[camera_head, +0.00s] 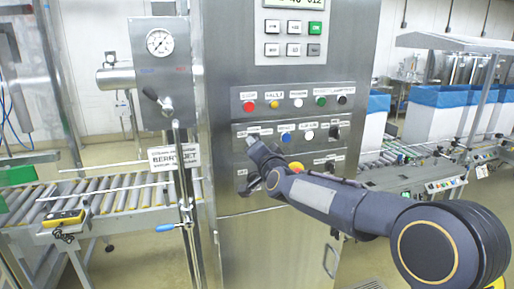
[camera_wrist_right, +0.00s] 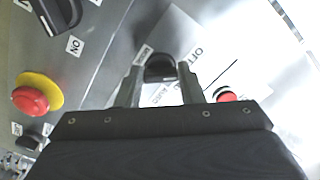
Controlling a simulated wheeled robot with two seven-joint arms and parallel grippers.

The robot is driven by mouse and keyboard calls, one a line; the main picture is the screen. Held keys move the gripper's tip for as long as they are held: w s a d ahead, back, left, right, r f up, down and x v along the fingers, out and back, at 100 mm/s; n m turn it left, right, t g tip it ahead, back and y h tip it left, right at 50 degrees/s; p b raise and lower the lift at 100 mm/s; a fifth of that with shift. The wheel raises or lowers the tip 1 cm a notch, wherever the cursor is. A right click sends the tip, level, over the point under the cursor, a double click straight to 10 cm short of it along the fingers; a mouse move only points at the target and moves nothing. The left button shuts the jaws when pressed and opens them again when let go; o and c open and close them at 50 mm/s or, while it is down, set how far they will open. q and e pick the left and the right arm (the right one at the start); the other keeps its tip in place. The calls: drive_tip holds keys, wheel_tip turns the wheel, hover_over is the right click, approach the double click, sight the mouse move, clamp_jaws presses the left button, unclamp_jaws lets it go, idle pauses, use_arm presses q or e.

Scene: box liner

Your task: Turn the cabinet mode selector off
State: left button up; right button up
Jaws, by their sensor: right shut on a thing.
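The cabinet (camera_head: 289,208) is a tall steel box with rows of buttons and knobs on its front. My right gripper (camera_head: 253,165) is at the left part of the lower panel. In the right wrist view its two fingers (camera_wrist_right: 161,85) stand on either side of a small black selector knob (camera_wrist_right: 160,67) and are shut on it. Printed labels lie around this knob; which position it points to I cannot tell. In the head view my gripper hides the knob. My left gripper is not in view.
A red emergency button on yellow (camera_head: 297,167) sits close to my right gripper; it also shows in the wrist view (camera_wrist_right: 31,100). Another black knob (camera_head: 334,132) is on the panel's right. A roller conveyor (camera_head: 110,198) and a gauge box (camera_head: 160,48) stand left of the cabinet.

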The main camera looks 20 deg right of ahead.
drive_tip(key=shift+f+n, duration=0.15)
drive_tip(key=shift+n, duration=0.45)
drive_tip(key=o, duration=1)
drive_tip(key=shift+s, duration=0.1)
drive_tip(key=s+b, duration=0.1)
drive_tip(key=s, duration=0.6)
drive_tip(key=shift+s+d, duration=0.1)
drive_tip(key=shift+s, duration=0.25)
